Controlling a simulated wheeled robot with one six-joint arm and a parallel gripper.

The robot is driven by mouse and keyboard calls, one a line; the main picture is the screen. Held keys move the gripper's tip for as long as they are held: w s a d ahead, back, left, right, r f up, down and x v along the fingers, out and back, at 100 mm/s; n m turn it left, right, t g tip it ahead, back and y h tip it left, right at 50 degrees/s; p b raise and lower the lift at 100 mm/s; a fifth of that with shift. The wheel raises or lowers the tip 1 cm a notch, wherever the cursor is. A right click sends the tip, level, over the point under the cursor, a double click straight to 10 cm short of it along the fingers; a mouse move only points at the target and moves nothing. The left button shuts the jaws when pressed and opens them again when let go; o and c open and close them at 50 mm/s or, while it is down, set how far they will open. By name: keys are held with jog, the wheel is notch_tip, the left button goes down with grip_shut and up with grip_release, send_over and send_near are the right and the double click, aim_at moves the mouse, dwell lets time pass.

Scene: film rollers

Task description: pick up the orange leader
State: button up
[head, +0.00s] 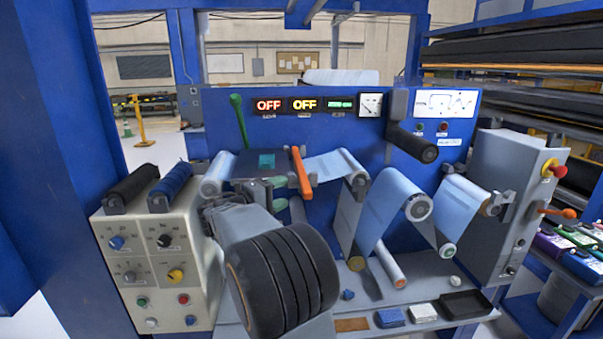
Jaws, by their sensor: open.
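The orange leader (301,171) appears as a narrow upright orange strip near the middle of the machine. It stands between the left film roller and the pale blue film to its right. My gripper (281,194) is just left of the strip's lower part, with its two green-tipped fingers apart, one above the other. Nothing shows between the fingers. The gripper looks close to the strip, but I cannot tell from this view whether they touch. My arm hides part of the area below and left of the gripper.
Film rollers (418,208) stand close on the right. A control box (150,265) is at the left and a grey cabinet (497,170) at the right. A green lever (240,118) rises behind. A black tray (466,305) and a blue block (390,318) lie on the front ledge.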

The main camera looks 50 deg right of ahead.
aim_at(302, 180)
jog(key=shift+s+d+f+p, duration=0.15)
jog(key=shift+d+p, duration=0.65)
jog(key=shift+d, duration=1.35)
jog(key=shift+s+d+r+p, duration=0.1)
jog(key=shift+d+p, duration=0.7)
jog(key=shift+d, duration=1.3)
jog(key=shift+c, duration=0.4)
grip_shut()
jog(key=shift+r, duration=0.55)
jog(key=s+a+r+b, duration=0.3)
jog(key=a+r+b, duration=0.1)
jog(key=a+r, duration=0.8)
jog(key=shift+a, duration=0.9)
